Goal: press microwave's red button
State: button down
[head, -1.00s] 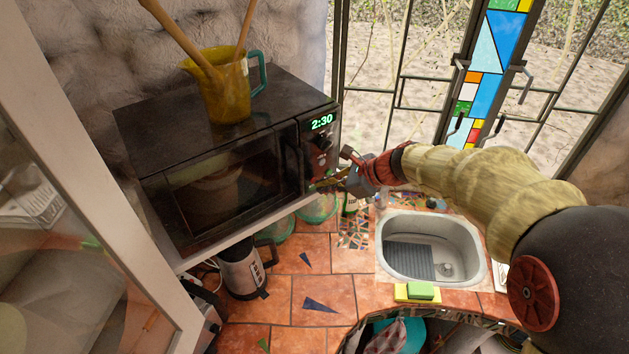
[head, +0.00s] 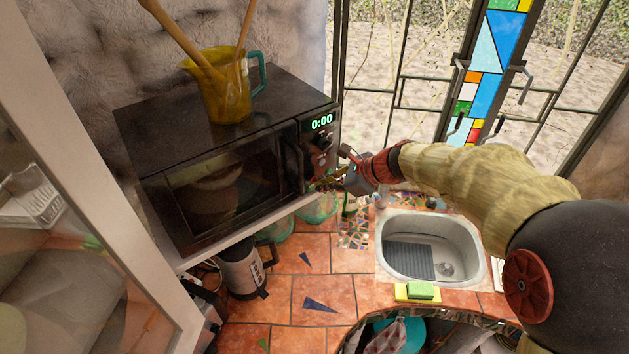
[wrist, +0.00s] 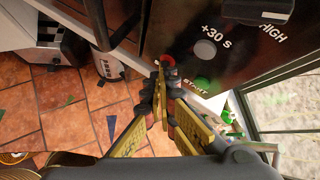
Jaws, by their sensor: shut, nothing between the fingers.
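The black microwave (head: 215,180) stands on a white shelf, its door closed. Its green display (head: 322,122) reads 0:00. In the wrist view the red button (wrist: 168,60) is low on the control panel, with a grey +30 s button (wrist: 205,49) and a green START button (wrist: 203,83) to its right. My gripper (head: 318,184) is at the lower part of the panel in the head view. In the wrist view my gripper (wrist: 163,76) is shut and empty, its fingertips right at the red button and overlapping its lower edge. Contact looks likely but is hard to confirm.
A yellow jug (head: 226,90) with wooden utensils stands on the microwave. Below are a kettle (head: 242,268), a sink (head: 432,245) and a sponge (head: 420,290) on the tiled counter. A metal-framed window (head: 430,90) is behind my arm.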

jog(key=shift+s+d, duration=0.45)
jog(key=shift+s, duration=0.2)
jog(key=s+d, duration=0.1)
jog(key=s, duration=0.1)
jog(key=s+d, duration=0.1)
jog(key=s, duration=0.1)
jog(key=shift+d+b, duration=0.4)
dwell(0.7)
